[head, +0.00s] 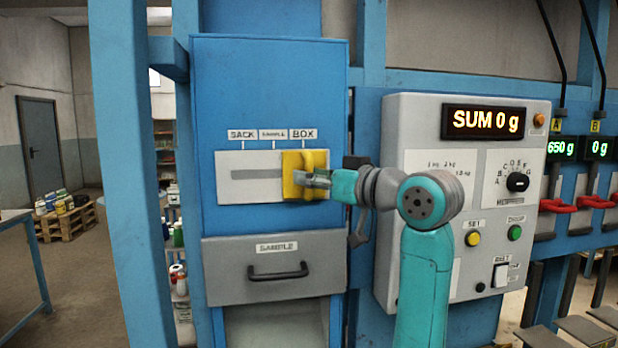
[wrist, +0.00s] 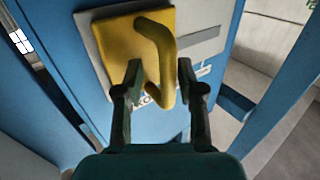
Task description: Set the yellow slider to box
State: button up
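The yellow slider (head: 291,162) is a square plate with a bar handle, at the right end of its grey panel (head: 235,195), under the BOX label (head: 303,134). The SACK (head: 242,134) and SAMPLE labels (head: 273,134) are to its left. My gripper (head: 318,179) is at the slider's handle in the head view. In the wrist view, the fingers of my gripper (wrist: 160,85) stand apart on either side of the yellow handle (wrist: 164,60), with a gap showing beside it. Whether a finger touches the handle is hard to tell.
A grey drawer labelled SAMPLE (head: 275,290) with a black handle is below the slider panel. A blue post (head: 125,150) rises at the left.

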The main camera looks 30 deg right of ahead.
jog(key=shift+a, duration=0.1)
jog(key=v, duration=1.2)
dwell(0.4)
